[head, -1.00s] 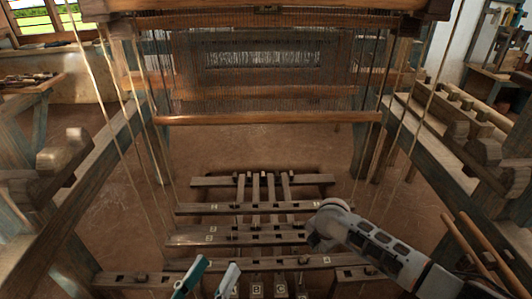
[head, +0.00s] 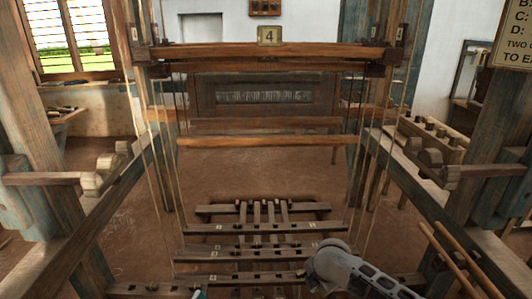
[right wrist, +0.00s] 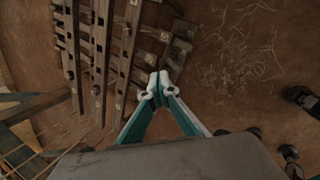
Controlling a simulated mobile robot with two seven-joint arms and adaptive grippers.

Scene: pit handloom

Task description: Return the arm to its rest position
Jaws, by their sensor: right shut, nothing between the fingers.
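My right arm (head: 345,268) comes in from the lower right of the head view and bends over the slatted wooden bars (head: 262,229) at the foot of the loom. Only a sliver of its teal gripper (head: 199,294) shows at the bottom edge there. In the right wrist view my right gripper (right wrist: 158,84) has its white fingertips together, with nothing between them. It hangs over the brown floor just right of the dark wooden bars (right wrist: 99,62). My left gripper is not in either view.
The wooden loom frame surrounds the space, with side rails left (head: 90,222) and right (head: 428,200). Cords hang on both sides. Poles (head: 452,262) lean at lower right.

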